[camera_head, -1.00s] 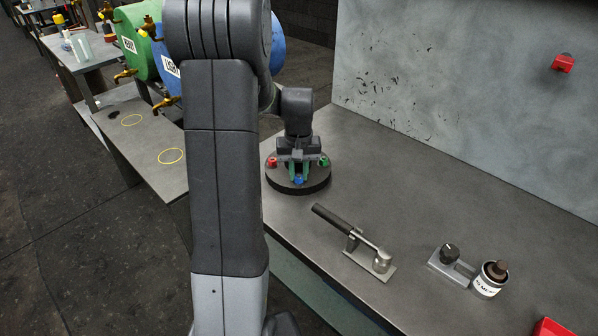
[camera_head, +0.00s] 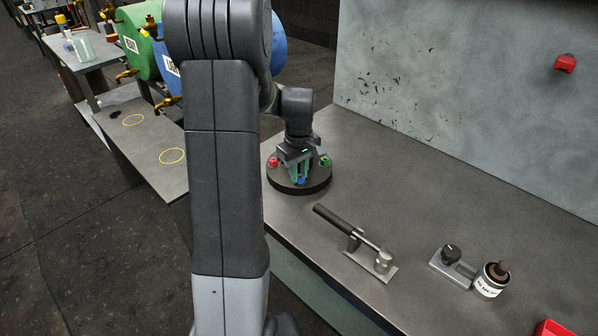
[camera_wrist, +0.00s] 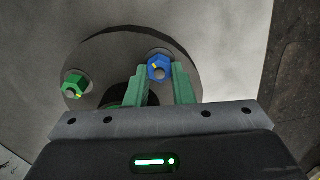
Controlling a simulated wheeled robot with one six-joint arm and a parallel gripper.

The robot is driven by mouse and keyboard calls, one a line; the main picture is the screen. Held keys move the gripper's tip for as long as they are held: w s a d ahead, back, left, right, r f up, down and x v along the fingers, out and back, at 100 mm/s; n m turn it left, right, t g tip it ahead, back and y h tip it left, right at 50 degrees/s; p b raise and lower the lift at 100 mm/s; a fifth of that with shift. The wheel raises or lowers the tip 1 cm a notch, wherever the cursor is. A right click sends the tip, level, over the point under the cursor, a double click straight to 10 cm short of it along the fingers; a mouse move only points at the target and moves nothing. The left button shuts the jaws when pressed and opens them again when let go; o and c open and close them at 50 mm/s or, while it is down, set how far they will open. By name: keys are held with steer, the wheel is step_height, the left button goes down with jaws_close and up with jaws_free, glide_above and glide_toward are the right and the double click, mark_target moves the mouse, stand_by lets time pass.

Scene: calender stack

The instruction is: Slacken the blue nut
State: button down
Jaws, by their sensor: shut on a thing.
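The blue nut (camera_wrist: 160,68) sits on the dark round plate (camera_wrist: 95,50) in the wrist view. In the head view the blue nut (camera_head: 301,181) shows at the near edge of the plate (camera_head: 285,186), partly hidden by my gripper. My gripper (camera_wrist: 158,72) points down at the plate, its green fingers on either side of the blue nut and shut on it. A green nut (camera_wrist: 75,86) is to the left in the wrist view and at the right of the plate in the head view (camera_head: 325,162). A red nut (camera_head: 273,162) is on the plate's left.
A lever clamp (camera_head: 352,238) lies on the bench (camera_head: 420,200) in front of the plate. A small bracket with a knob (camera_head: 452,258) and a white pot (camera_head: 490,281) holding a brown-handled thing stand further right. A red bin (camera_head: 555,328) is at the lower right corner.

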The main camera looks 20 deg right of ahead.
mark_target(299, 176)
stand_by(0.4)
steer(key=c, duration=1.2)
jaws_free()
steer(key=shift+c, duration=0.2)
step_height(299, 176, up, 14)
steer(key=shift+f, duration=0.15)
step_height(299, 176, down, 14)
steer(key=shift+r, duration=0.1)
